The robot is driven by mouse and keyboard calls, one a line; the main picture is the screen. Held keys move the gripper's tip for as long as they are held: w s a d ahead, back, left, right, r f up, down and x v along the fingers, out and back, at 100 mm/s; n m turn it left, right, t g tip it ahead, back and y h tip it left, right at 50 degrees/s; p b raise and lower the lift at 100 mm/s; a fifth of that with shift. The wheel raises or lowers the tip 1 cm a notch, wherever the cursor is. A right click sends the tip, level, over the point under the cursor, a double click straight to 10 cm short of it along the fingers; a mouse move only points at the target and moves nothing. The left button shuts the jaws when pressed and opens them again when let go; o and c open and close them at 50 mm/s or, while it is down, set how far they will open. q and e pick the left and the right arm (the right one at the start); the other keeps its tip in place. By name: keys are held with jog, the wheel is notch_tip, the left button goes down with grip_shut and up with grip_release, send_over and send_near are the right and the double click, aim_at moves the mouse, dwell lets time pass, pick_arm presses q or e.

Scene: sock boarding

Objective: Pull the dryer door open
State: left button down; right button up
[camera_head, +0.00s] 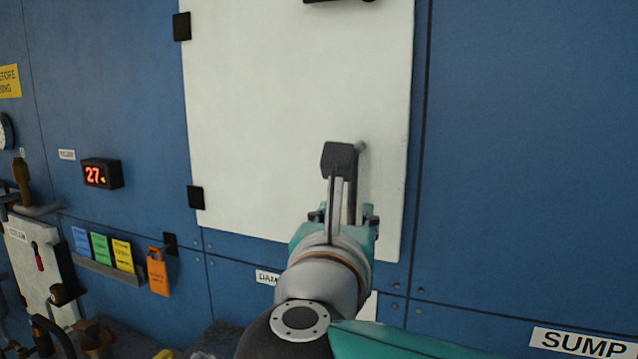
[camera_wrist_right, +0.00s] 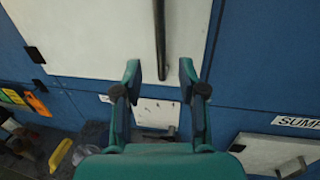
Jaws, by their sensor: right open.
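The white dryer door (camera_head: 290,100) is set flush in the blue wall, with black hinges (camera_head: 196,197) on its left side. Its dark vertical bar handle (camera_head: 341,160) stands near the right edge. The door also fills the top of the right wrist view (camera_wrist_right: 95,35). My right gripper (camera_head: 343,216) is in front of the handle's lower part and hides some of it. In the right wrist view its two teal-and-black fingers are spread wide (camera_wrist_right: 160,76), with the lower end of the handle bar (camera_wrist_right: 160,45) between their tips. I see no finger contact. My left gripper is out of view.
A red display (camera_head: 101,174) and coloured tags (camera_head: 100,247) are on the wall at left. A small white panel with valves (camera_head: 35,265) stands lower left. A SUMP label (camera_head: 580,343) is lower right. The wall right of the door is clear.

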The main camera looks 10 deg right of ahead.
aim_at(353, 196)
jog(key=p+x, duration=0.3)
jog(key=x, duration=0.6)
jog(key=shift+w+d, duration=0.2)
jog(key=shift+w, duration=0.15)
jog(key=c, duration=0.8)
grip_shut()
jog(key=shift+d, duration=0.1)
